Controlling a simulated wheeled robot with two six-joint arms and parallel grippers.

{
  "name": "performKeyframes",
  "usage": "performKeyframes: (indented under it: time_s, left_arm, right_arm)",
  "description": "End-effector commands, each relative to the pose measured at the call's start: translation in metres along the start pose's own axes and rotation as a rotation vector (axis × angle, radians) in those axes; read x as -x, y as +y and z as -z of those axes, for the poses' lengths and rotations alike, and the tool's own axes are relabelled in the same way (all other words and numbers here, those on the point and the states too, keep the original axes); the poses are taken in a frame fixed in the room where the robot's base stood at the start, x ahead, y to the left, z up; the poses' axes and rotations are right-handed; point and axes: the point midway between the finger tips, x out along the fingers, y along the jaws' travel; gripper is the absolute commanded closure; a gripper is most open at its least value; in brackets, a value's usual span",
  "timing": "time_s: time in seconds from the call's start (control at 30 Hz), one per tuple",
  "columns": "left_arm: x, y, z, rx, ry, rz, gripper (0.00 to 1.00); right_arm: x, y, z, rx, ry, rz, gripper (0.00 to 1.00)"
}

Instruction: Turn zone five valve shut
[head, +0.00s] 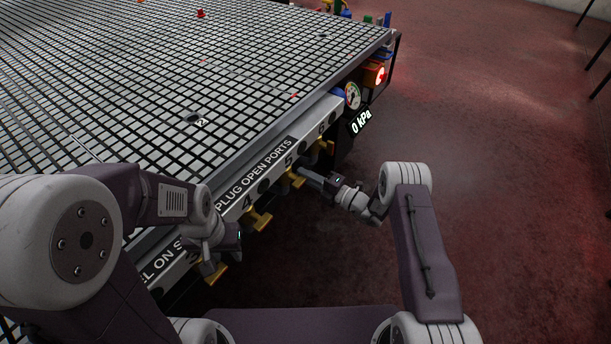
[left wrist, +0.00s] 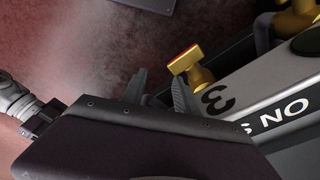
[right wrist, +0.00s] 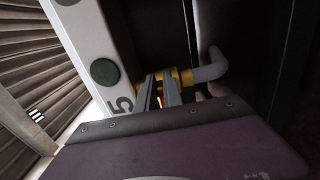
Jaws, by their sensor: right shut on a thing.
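The zone five valve (head: 296,179) is a brass valve under the number 5 on the table's front rail. My right gripper (head: 308,177) reaches it from the right. In the right wrist view my right gripper (right wrist: 161,92) is shut on its handle, with a yellow body (right wrist: 186,77) and grey pipe behind. The fingers hide most of the handle, so its angle is unclear. My left gripper (head: 218,258) hangs near the rail further left. In the left wrist view its fingers (left wrist: 158,90) are apart and empty, beside the zone three valve (left wrist: 188,62).
The gridded vacuum table (head: 215,70) fills the upper left. Other brass valves, such as the zone four valve (head: 259,219), stick out from the rail. A gauge (head: 352,95), a "0 kPa" display (head: 361,121) and a lit red lamp (head: 380,75) sit at the corner. The floor at right is clear.

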Motion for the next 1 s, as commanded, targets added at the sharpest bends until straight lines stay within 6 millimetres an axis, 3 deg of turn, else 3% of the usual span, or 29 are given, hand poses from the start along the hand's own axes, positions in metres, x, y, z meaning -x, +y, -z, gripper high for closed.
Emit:
performKeyframes:
  time_s: [0.23,0.27,0.3,0.33,0.67,1.0]
  left_arm:
    - [0.0,0.0,0.0,0.0,0.0,0.0,0.64]
    - [0.0,0.0,0.0,0.0,0.0,0.0,0.64]
    - [0.0,0.0,0.0,0.0,0.0,0.0,0.64]
    - [0.0,0.0,0.0,0.0,0.0,0.0,0.64]
    - [0.002,0.0,0.0,0.0,0.0,0.0,0.64]
    - [0.015,0.0,0.002,0.0,0.0,0.0,0.64]
  right_arm:
    - [0.001,-0.001,0.0,-0.003,-0.001,0.003,1.0]
    - [0.001,-0.001,0.0,-0.003,-0.001,0.003,0.81]
    - [0.001,-0.001,0.0,-0.003,-0.001,0.002,0.7]
    - [0.001,-0.001,0.0,-0.003,-0.001,0.002,0.67]
    - [0.004,0.0,0.0,-0.001,-0.002,0.002,0.67]
    - [0.073,0.001,-0.001,-0.004,-0.005,0.002,0.67]
